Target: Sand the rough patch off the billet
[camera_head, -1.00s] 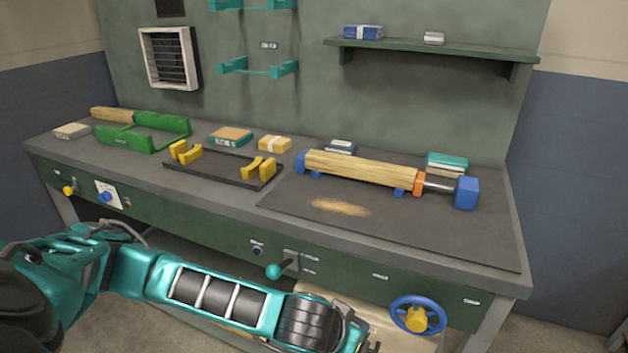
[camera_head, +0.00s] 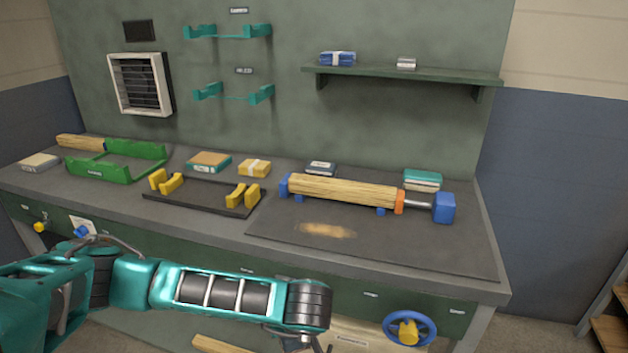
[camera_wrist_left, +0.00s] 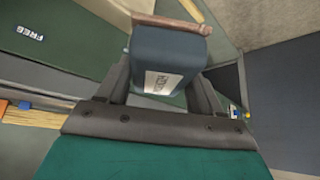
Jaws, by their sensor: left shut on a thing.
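The billet (camera_head: 342,190) is a pale wooden bar lying lengthwise between a blue end stop and an orange-tipped clamp (camera_head: 420,203) with a blue block. No distinct rough patch can be made out on it from here. My left gripper (camera_wrist_left: 165,85) is shut on a dark blue-grey block (camera_wrist_left: 168,55) with a white label and a brown face at its far side. My right gripper is in neither view.
A tan dusty patch (camera_head: 325,230) lies on the dark mat (camera_head: 420,250) before the billet. Behind stand a dark block (camera_head: 320,168) and a teal block (camera_head: 422,180). Left are a yellow-post rack (camera_head: 200,195) and green tray (camera_head: 115,162). A blue handwheel (camera_head: 410,328) projects in front.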

